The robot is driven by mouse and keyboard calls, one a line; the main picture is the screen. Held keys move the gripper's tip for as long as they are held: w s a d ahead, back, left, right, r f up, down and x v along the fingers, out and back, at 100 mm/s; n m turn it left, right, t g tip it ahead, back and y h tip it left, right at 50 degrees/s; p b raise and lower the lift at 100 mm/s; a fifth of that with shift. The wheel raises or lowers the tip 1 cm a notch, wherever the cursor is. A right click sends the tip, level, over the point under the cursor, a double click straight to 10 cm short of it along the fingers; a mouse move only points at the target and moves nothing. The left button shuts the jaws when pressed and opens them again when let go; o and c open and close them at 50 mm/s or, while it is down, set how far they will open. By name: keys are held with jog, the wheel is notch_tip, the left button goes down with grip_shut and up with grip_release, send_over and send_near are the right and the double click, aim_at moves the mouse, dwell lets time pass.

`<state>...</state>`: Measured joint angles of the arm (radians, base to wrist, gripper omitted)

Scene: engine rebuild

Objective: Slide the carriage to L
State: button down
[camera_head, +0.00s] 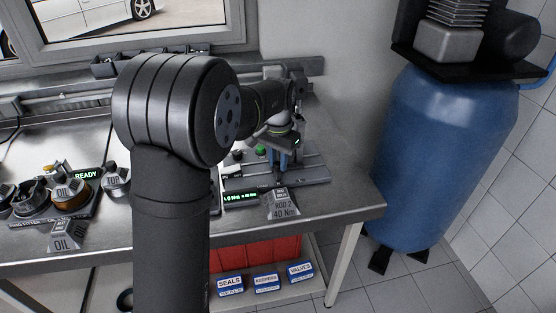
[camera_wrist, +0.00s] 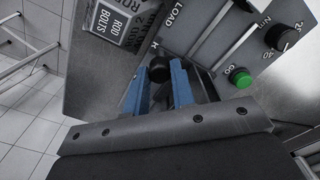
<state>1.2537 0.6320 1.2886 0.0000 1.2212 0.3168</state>
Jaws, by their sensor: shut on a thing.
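My gripper (camera_head: 283,160) reaches down onto the grey machine (camera_head: 312,178) at the right end of the bench. In the wrist view its two blue fingers (camera_wrist: 161,78) are shut on a black knob (camera_wrist: 159,66), which I take to be the carriage's handle. The carriage body is mostly hidden behind my fingers and wrist. The word LOAD (camera_wrist: 174,17) is printed on the plate above the knob, and a letter that looks like K sits close beside it. I cannot make out a separate L mark.
A green button (camera_wrist: 240,78) and a black dial (camera_wrist: 281,36) sit right of my fingers. A ROD 2 placard (camera_head: 282,203) stands in front. A blue tank (camera_head: 440,150) stands right of the bench.

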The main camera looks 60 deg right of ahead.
jog(key=s+d, duration=0.5)
jog(key=shift+r, duration=0.1)
jog(key=c, duration=1.3)
grip_release()
jog(key=shift+s+d, duration=0.1)
jog(key=shift+s, duration=0.05)
jog(key=shift+o, duration=0.5)
notch_tip(320, 180, up, 17)
jog(key=shift+r, duration=0.2)
